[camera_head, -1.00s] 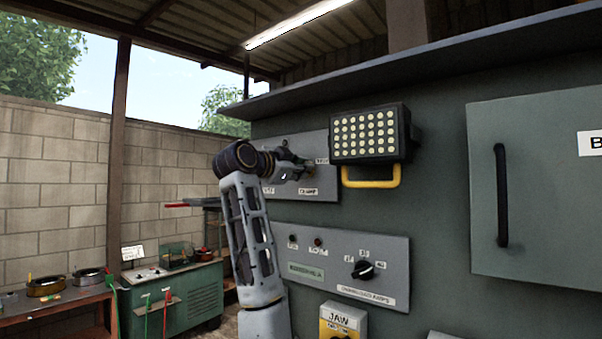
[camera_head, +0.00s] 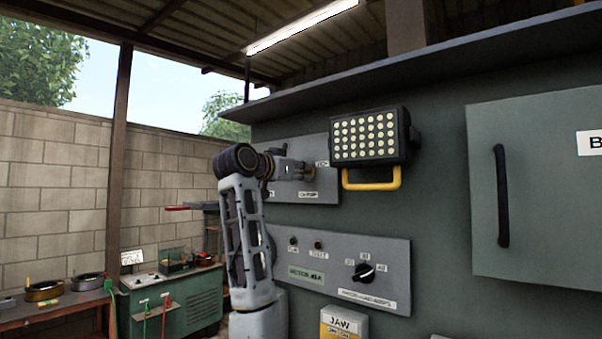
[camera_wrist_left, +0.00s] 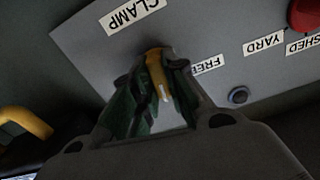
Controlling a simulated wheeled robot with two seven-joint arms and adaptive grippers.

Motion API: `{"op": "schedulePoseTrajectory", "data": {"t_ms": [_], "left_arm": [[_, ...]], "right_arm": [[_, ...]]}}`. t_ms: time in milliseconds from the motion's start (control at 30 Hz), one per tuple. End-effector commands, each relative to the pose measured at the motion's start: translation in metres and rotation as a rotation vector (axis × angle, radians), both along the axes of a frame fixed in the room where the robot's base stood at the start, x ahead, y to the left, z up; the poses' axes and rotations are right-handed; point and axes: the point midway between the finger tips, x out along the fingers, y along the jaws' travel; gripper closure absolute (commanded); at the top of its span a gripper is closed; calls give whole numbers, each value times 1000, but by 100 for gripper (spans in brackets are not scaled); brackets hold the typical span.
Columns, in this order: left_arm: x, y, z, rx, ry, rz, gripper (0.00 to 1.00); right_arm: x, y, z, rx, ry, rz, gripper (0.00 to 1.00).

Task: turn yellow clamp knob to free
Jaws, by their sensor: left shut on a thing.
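The yellow clamp knob (camera_wrist_left: 156,68) shows in the left wrist view between the fingers of my left gripper (camera_wrist_left: 158,85), which is shut on it. A white pointer line shows on the knob. The labels CLAMP (camera_wrist_left: 130,14) and FREE (camera_wrist_left: 207,65) are on the grey panel (camera_wrist_left: 85,45) around it. In the head view my left gripper (camera_head: 309,172) is at the upper grey panel (camera_head: 317,150), and its fingers hide most of the knob. My right gripper is not in view.
A lamp (camera_head: 370,135) with a yellow handle (camera_head: 372,180) is just right of the gripper. A lower panel has a black rotary knob (camera_head: 364,272). A red knob (camera_wrist_left: 305,14) shows in the left wrist view. A cabinet door handle (camera_head: 501,195) is farther right.

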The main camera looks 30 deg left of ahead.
Motion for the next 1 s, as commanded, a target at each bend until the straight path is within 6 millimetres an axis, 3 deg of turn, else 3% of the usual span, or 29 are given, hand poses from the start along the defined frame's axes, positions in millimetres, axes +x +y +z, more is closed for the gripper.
{"op": "schedulePoseTrajectory", "data": {"t_ms": [1000], "left_arm": [[1, 1, -3, -822, 73, 1, 100]], "right_arm": [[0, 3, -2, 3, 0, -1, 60]]}}
